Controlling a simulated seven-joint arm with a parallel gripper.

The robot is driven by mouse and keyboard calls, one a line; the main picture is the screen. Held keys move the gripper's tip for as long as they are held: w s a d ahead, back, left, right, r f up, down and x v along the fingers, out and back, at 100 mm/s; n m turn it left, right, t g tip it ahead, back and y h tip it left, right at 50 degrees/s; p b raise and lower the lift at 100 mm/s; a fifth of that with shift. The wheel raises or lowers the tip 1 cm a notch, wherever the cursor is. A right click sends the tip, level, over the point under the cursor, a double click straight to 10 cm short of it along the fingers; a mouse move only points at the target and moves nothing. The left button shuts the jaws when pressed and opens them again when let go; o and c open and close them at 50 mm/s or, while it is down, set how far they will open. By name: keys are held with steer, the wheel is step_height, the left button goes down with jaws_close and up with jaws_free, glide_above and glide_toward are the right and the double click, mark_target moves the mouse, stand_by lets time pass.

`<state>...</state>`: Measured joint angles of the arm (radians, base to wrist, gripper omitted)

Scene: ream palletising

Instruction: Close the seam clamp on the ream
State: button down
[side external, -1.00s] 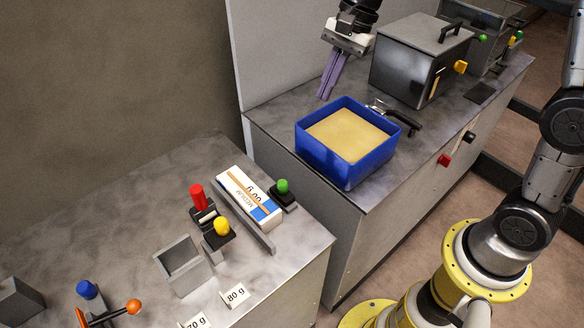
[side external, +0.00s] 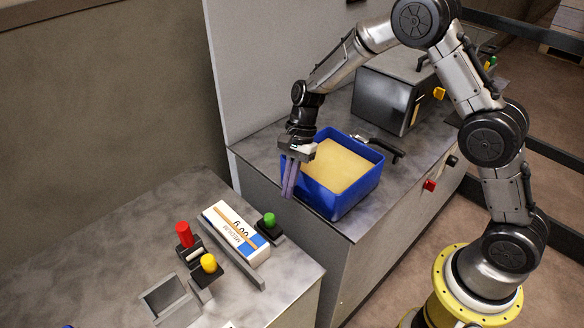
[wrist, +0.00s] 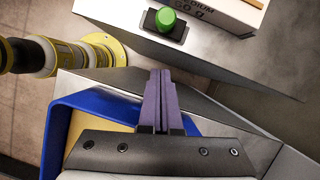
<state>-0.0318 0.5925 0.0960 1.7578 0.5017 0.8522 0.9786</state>
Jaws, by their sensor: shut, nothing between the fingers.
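The ream (side external: 236,234), a white pack with a blue end and a brown strip along it, lies flat on the left bench. Part of it shows at the top of the wrist view (wrist: 245,10). A green-knobbed black fixture (side external: 269,222) stands at its right end, also in the wrist view (wrist: 166,20). Red-knobbed (side external: 184,234) and yellow-knobbed (side external: 208,264) fixtures stand at its left. I cannot tell which is the seam clamp or its state. My gripper (side external: 289,194), with purple fingers, is shut and empty by the blue bin's left side, apart from the ream.
The blue bin (side external: 371,178) with tan contents sits on the right bench. A dark metal box (side external: 385,97) stands behind it. A raised strip (side external: 240,272) runs along the ream's front side. A grey open box (side external: 170,300) is at the lower left. A gap separates the benches.

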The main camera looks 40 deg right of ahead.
mark_target(266, 216)
steer(key=a, duration=0.3)
steer(key=s+a+f, duration=0.1)
steer(key=shift+a, duration=0.15)
steer(key=shift+a, duration=1.75)
